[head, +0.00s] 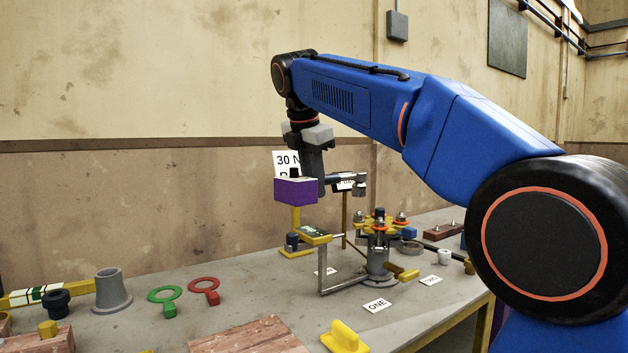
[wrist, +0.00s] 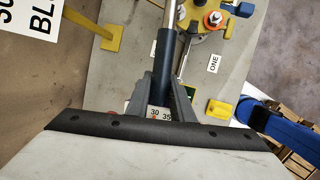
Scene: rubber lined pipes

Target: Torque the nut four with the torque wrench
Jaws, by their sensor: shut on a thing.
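My gripper (head: 316,178) is raised above the bench and shut on the torque wrench (head: 342,180). In the wrist view its fingers (wrist: 163,98) close around the wrench's dark handle (wrist: 164,58), by a scale reading 30 and 35. The wrench head (head: 359,190) hangs in the air, above and apart from the flanged pipe joint (head: 378,258). The joint carries several nuts on orange washers (head: 401,221); one nut (wrist: 213,19) shows in the wrist view. I cannot tell which nut is four. A purple block (head: 296,191) shows just below-left of my gripper.
Card ONE (head: 377,305) and card TWO (head: 430,281) lie near the joint. A sign (head: 286,161) stands behind my gripper.

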